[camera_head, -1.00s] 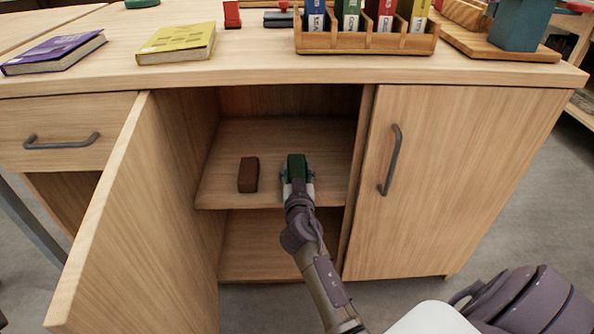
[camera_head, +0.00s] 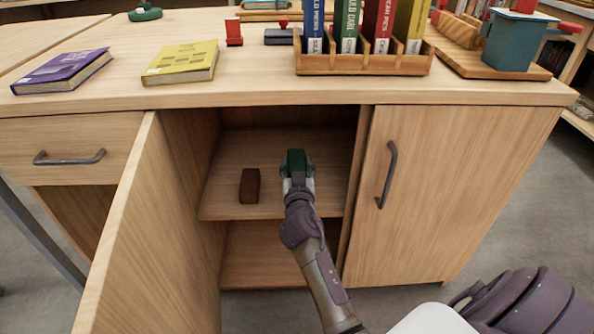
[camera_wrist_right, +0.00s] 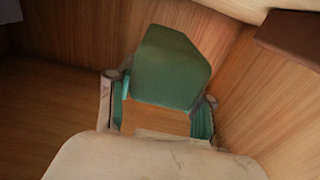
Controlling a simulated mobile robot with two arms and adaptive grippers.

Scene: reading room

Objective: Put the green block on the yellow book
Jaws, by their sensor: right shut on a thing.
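The green block (camera_head: 296,158) is in the open cabinet, over the right part of its upper shelf. My right gripper (camera_head: 297,172) is shut on it. In the right wrist view the green block (camera_wrist_right: 170,68) stands up from between the fingers of the right gripper (camera_wrist_right: 160,118). I cannot tell whether the block touches the shelf. The yellow book (camera_head: 181,62) lies flat on the cabinet top, up and to the left, with nothing on it. My left gripper is not in view.
A brown block (camera_head: 250,185) stands on the upper shelf (camera_head: 225,205), left of my gripper. The open door (camera_head: 150,230) is on the left, the closed door (camera_head: 440,190) on the right. A purple book (camera_head: 62,72) and a book rack (camera_head: 365,64) are on top.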

